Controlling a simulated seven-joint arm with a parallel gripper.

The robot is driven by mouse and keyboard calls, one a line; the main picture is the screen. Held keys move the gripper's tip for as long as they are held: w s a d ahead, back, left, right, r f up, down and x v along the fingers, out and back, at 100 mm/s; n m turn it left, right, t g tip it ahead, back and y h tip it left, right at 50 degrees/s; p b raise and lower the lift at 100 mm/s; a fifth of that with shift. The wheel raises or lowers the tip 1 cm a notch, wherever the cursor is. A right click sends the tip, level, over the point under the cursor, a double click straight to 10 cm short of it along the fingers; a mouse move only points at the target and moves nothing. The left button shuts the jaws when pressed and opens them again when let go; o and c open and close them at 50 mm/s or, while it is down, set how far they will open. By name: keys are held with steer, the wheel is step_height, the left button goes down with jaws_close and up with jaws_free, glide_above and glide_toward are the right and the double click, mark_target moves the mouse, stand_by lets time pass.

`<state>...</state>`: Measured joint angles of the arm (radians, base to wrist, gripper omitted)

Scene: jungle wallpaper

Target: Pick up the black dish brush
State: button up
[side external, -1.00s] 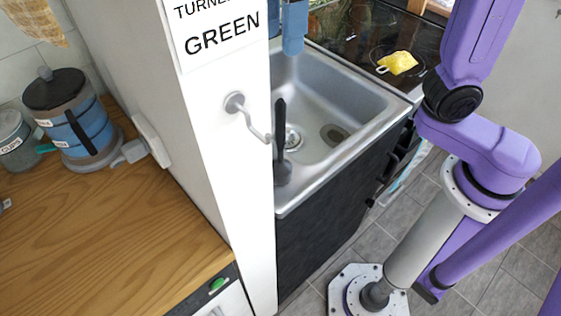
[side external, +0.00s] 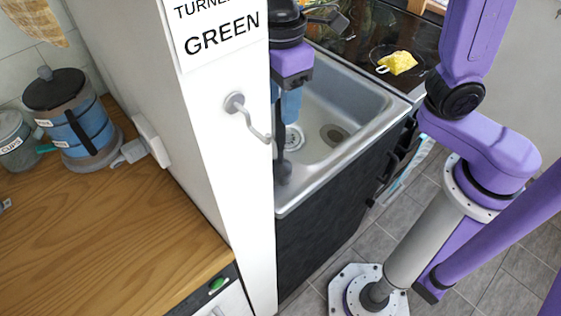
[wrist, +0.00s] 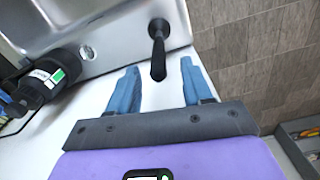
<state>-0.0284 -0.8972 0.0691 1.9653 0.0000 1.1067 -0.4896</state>
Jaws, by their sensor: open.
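The black dish brush (side external: 284,172) has a long dark handle and a rounded end. In the side view it shows at the sink's near left corner, its upper part hidden by my gripper. In the wrist view the brush (wrist: 158,50) lies at the sink's rim, its handle pointing toward the gap between my fingers. My gripper (side external: 287,108) is over the left part of the sink, above the brush.
The metal sink (side external: 350,92) is beside a white wall panel (side external: 215,150) with a hook. A yellow item (side external: 397,62) lies on the black stovetop. In the wrist view a black cylinder with a green and white label (wrist: 46,80) is at left.

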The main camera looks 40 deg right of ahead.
glide_above(280, 143)
steer(key=f, duration=0.5)
steer(key=shift+w+d, duration=0.3)
steer(key=shift+d, duration=0.05)
steer(key=shift+c, duration=0.3)
steer(key=shift+r, duration=0.1)
jaws_close()
